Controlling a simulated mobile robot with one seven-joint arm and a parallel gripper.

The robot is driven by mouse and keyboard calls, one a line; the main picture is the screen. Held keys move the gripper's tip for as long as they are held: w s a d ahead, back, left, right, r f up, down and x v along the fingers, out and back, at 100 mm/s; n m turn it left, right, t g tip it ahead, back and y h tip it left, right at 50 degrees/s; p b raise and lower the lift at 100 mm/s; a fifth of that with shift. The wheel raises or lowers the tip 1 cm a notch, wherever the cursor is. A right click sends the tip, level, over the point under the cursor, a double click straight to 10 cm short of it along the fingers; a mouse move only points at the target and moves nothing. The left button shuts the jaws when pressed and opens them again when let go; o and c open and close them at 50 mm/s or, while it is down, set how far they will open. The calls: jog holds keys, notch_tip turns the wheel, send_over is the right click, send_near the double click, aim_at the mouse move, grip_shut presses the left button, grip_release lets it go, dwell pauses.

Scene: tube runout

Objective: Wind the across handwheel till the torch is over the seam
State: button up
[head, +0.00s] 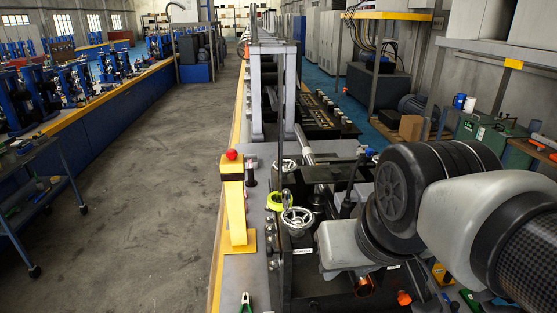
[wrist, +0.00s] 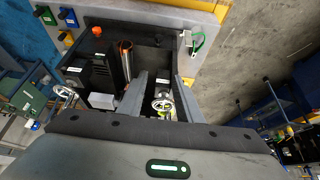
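In the head view a spoked metal handwheel (head: 297,217) stands on the machine beside a yellow-green part (head: 274,200). A second, smaller handwheel (head: 286,166) is farther back. In the wrist view one handwheel (wrist: 163,103) shows between my fingers, and another handwheel (wrist: 67,95) is at the left. I cannot tell which is the across one. My gripper (wrist: 161,80) is open, its two fingers apart with nothing seen clamped between them. Whether they touch the wheel is unclear. A copper-coloured tube (wrist: 125,60) lies past the left finger. I cannot make out the torch tip or the seam.
A yellow post (head: 236,205) with a red button (head: 231,154) stands left of the handwheels. Open floor (head: 150,180) lies to the left. My arm hides the machine's right side.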

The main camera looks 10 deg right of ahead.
jog(key=w+r+m+g, duration=0.1)
jog(key=w+r+m, duration=0.1)
jog(key=w+r, duration=0.3)
jog(key=r+m+g, duration=0.1)
jog(key=m+g, duration=0.4)
jog(key=m, duration=0.2)
send_over(286, 190)
jog(key=shift+r, duration=0.1)
notch_tip(286, 190, down, 10)
jog(key=b, duration=0.3)
jog(key=shift+r+p, duration=0.4)
jog(key=shift+f, duration=0.1)
grip_shut()
